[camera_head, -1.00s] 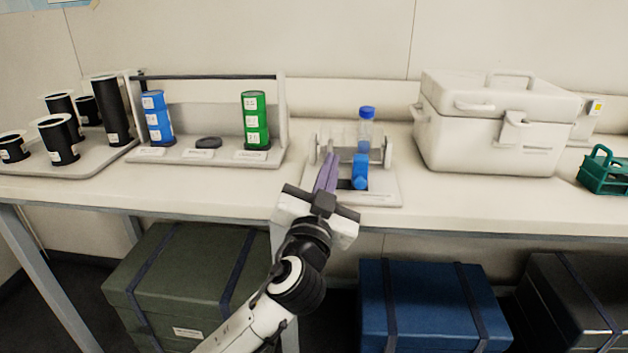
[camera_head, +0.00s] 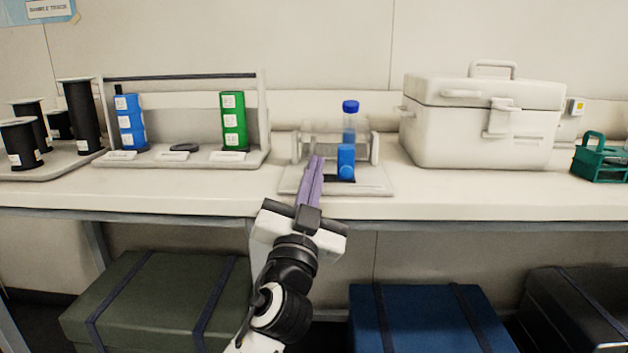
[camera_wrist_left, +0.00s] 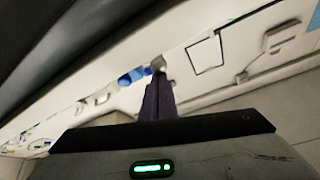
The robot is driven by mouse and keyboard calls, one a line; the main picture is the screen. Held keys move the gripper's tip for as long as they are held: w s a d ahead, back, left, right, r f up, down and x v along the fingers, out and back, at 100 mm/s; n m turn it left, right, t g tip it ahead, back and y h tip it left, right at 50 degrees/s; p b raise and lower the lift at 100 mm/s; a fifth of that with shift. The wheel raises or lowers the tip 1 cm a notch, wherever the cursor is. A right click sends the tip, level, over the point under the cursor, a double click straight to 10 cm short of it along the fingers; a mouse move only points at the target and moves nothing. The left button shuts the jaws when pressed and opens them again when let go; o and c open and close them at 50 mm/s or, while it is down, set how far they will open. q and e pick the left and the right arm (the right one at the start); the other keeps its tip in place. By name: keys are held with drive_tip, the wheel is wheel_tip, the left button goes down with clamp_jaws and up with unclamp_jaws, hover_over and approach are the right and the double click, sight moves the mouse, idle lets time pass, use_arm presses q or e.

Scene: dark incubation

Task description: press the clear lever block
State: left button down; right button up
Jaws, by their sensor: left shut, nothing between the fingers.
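A small pale fixture (camera_head: 372,188) stands near the front of the bench, with a clear, see-through part (camera_head: 322,127) between its uprights. I cannot tell for certain whether this clear part is the lever block. A clear tube with a blue cap (camera_head: 350,107) stands upright there, and a blue piece (camera_head: 346,162) sits in front of it. My left gripper (camera_head: 317,160) reaches over the fixture with its purple fingers shut and empty. Its tips are just left of the blue piece and overlap the clear part's lower edge; contact is unclear. The wrist view shows the fingers (camera_wrist_left: 158,78) beside blue shapes (camera_wrist_left: 132,76). My right gripper is not in view.
A rack (camera_head: 262,125) with blue and green stacked blocks stands left, beside a tray of black cylinders (camera_head: 80,115). A white cooler box (camera_head: 470,140) and a green tube rack (camera_head: 600,160) stand right. Strapped boxes lie under the bench.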

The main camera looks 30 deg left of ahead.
use_arm(q)
drive_tip(key=shift+a+f, duration=0.15)
drive_tip(key=shift+f, duration=0.1)
drive_tip(key=shift+r, duration=0.2)
drive_tip(key=r+p, duration=0.1)
drive_tip(key=d+r+p, duration=0.1)
drive_tip(key=r, duration=0.1)
drive_tip(key=r+p, duration=0.1)
drive_tip(key=shift+w+d+r, duration=0.2)
drive_tip(key=shift+d+r, duration=0.05)
drive_tip(key=shift+d, duration=0.1)
drive_tip(key=b+v, duration=0.2)
drive_tip(key=v, duration=0.8)
drive_tip(key=shift+s, duration=0.15)
drive_tip(key=shift+d+f, duration=0.1)
